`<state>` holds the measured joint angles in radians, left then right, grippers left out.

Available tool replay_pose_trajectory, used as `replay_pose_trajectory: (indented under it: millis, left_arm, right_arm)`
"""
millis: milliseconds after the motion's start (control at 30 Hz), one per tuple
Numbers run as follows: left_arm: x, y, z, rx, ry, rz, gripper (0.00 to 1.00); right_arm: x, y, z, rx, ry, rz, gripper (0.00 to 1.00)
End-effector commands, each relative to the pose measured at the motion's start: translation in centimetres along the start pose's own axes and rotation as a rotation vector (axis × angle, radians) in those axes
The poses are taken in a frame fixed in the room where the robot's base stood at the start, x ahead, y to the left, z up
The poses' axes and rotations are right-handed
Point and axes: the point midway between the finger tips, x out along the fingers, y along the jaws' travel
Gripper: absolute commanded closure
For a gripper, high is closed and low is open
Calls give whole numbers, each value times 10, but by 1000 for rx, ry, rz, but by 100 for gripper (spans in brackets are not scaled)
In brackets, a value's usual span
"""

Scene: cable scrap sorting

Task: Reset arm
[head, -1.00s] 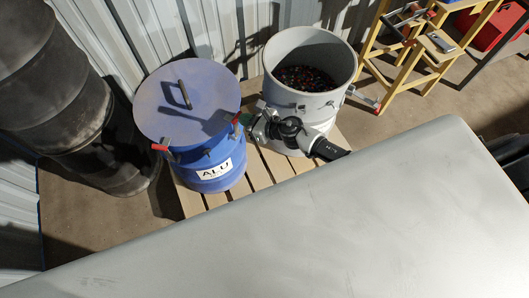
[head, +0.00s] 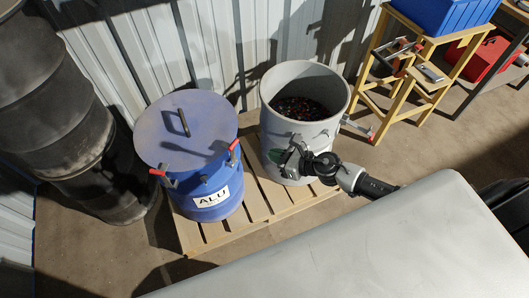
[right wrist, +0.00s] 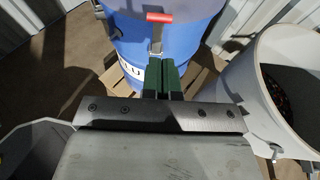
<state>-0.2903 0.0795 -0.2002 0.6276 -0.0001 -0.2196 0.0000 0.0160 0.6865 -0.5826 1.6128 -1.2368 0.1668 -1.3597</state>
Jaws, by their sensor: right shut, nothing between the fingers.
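My right gripper (head: 278,157) shows in the head view in front of the grey drum (head: 290,140), with its arm coming in from the right. In the right wrist view its two green fingers (right wrist: 163,75) are together with nothing between them. They point toward the blue drum (right wrist: 160,30), which has a red-handled latch. In the head view the blue drum (head: 205,190) has its lid (head: 186,130) on and an ALU label; the gripper is apart from it, to its right. My left gripper is not in view.
Both drums stand on a wooden pallet (head: 250,215). The grey drum is open and holds dark scrap with coloured bits. Black barrels (head: 80,130) stand at left. A yellow wooden stand (head: 405,85) with tools and a blue bin (head: 440,12) are at right. A red box (head: 485,62) sits behind.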

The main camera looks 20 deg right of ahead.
Motion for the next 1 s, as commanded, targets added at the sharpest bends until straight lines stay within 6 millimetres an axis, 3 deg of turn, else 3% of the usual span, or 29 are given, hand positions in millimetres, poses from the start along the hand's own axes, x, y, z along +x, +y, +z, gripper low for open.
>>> replay_pose_trajectory:
  millis: [333,467,567,600,733,867,1000]
  left_arm:
    - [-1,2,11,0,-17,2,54]
    - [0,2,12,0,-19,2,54]
    - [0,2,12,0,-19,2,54]
    - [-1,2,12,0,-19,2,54]
    - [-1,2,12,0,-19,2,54]
    - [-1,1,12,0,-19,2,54]
    - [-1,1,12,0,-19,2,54]
  right_arm:
    - [-8,-1,0,19,1,-6,100]
    - [-6,-11,-30,265,20,-80,100]
    - [-9,-24,-88,696,36,-228,100]
    - [-14,-26,-117,898,38,-302,100]
    - [-39,-14,-213,1513,11,-575,100]
    - [-73,25,-298,2019,-57,-865,100]
    - [-116,89,-372,2452,-176,-1210,100]
